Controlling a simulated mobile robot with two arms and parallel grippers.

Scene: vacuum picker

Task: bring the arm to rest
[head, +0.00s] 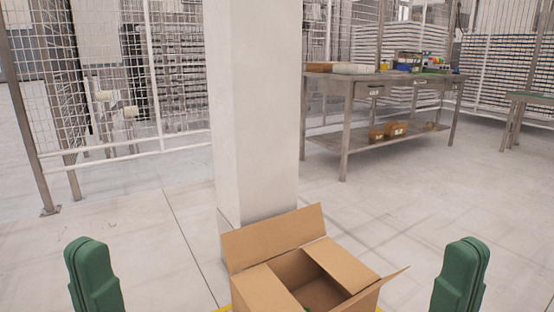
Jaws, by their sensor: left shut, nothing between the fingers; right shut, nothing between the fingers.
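My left gripper (88,246) is a green rounded shape standing up at the lower left of the head view. Its fingers are together, with nothing between them. My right gripper (467,246) stands up in the same way at the lower right, also shut and empty. Both are apart from the open cardboard box (264,290), which is between them at the bottom centre. The arms behind the grippers are mostly cut off by the lower edge.
The cardboard box has its flaps spread, with something green partly visible inside. A white pillar (256,110) rises behind it. A workbench (345,84) with boxes and small items stands at the back right. Wire fencing (180,70) runs along the back left. Pale floor is clear on both sides.

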